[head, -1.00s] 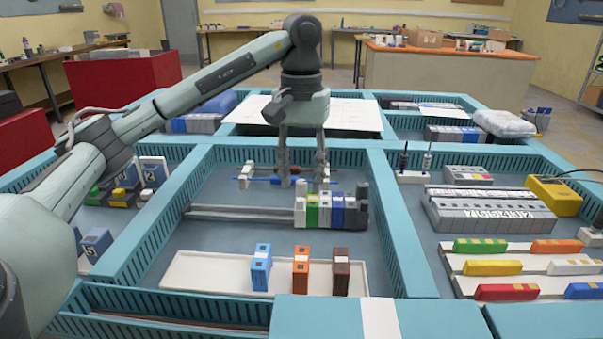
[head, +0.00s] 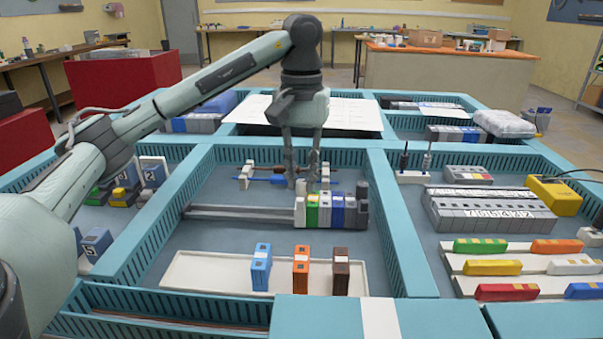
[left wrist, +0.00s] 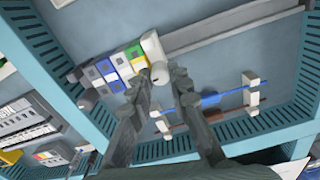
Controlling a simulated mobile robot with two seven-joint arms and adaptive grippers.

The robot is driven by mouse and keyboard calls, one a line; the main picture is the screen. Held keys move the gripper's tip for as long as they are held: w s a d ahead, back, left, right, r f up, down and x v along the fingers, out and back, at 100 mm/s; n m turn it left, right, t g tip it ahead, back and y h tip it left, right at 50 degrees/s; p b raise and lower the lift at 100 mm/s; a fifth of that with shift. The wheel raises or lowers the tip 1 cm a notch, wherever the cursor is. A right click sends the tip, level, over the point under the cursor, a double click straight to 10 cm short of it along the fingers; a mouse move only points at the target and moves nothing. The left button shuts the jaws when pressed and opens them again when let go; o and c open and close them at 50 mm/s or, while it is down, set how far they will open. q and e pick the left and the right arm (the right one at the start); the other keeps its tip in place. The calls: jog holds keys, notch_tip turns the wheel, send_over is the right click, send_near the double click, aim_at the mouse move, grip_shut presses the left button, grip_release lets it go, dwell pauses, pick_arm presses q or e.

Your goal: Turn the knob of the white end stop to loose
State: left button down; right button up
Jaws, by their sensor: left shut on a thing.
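The white end stop (head: 300,214) stands at the left end of a row of terminal blocks on a grey rail (head: 240,213). It also shows in the left wrist view (left wrist: 151,45). Its pale knob (left wrist: 160,73) sits between my left fingertips in that view. My left gripper (head: 302,184) points down over the end stop and is shut on the knob. The fingers partly cover the knob, and any loose or tight mark on it is too small to read. My right gripper is not in view.
Green, white, blue and grey blocks (head: 337,212) stand right of the end stop. A white tray (head: 210,278) with upright blue, orange and brown blocks lies in front. Teal walls enclose this bay.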

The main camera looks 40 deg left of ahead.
pick_arm(q)
jog(key=n, duration=0.3)
jog(key=shift+n, duration=0.4)
jog(key=n, duration=0.4)
jog(key=shift+n, duration=0.3)
jog(key=n, duration=0.4)
jog(key=shift+n, duration=0.3)
jog(key=n, duration=1.3)
jog(key=shift+n, duration=0.3)
jog(key=n, duration=0.8)
jog(key=shift+n, duration=0.5)
